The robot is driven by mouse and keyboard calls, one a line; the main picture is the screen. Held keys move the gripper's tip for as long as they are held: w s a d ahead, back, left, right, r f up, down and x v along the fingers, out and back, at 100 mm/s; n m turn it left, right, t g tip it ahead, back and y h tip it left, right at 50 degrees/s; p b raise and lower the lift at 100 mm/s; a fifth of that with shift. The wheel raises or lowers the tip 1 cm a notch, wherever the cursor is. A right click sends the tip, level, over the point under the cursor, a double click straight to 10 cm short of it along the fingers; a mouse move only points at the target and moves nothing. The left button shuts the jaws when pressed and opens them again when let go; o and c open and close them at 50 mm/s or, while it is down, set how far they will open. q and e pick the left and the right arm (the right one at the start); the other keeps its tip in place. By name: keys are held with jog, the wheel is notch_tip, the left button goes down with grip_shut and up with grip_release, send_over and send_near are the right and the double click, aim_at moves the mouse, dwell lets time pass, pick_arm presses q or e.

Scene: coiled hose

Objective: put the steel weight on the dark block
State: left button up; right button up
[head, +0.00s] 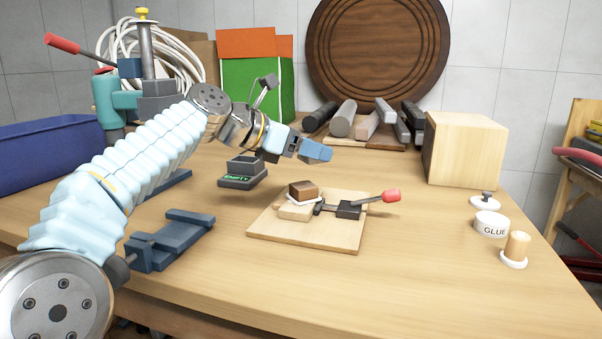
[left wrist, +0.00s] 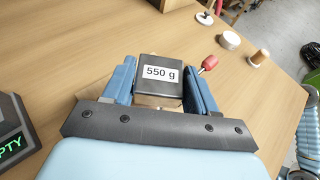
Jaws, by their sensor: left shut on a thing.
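The steel weight (left wrist: 160,73) has a dark top with a white "550 g" label. It sits between the blue fingers of my left gripper (left wrist: 160,85), which is shut on it. In the head view my left gripper (head: 314,150) is above the table, over the back edge of the clamp board, and its fingers hide the weight. A dark brown block (head: 303,189) rests on a pale wooden piece on that board, below and slightly left of the fingertips. My right gripper is not in view.
The clamp board (head: 341,237) carries a red-handled toggle clamp (head: 352,207). A display reading "EMPTY" (head: 241,180) stands left of it, near my left wrist. A blue vise (head: 170,242), a glue pot (head: 491,224) and a large wooden box (head: 465,150) stand around. Bare table lies in front.

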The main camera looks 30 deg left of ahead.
aim_at(300, 185)
pick_arm(q)
jog(key=shift+s+a+f, duration=0.1)
jog(key=shift+a+f, duration=0.45)
jog(key=shift+f, duration=0.05)
jog(key=shift+s+a+f+b, duration=0.1)
jog(key=shift+f+b, duration=0.15)
jog(key=shift+f, duration=0.4)
jog(key=shift+w+a+f+b, duration=0.1)
jog(key=shift+a+f+b, duration=0.1)
jog(key=shift+f, duration=0.45)
jog(key=shift+s+a+f+b, duration=0.1)
jog(key=shift+f+b, duration=0.15)
jog(key=shift+f, duration=0.4)
jog(key=o, duration=1.5)
jog(key=shift+f, duration=0.1)
jog(key=v, duration=1.2)
jog(key=shift+p, duration=0.35)
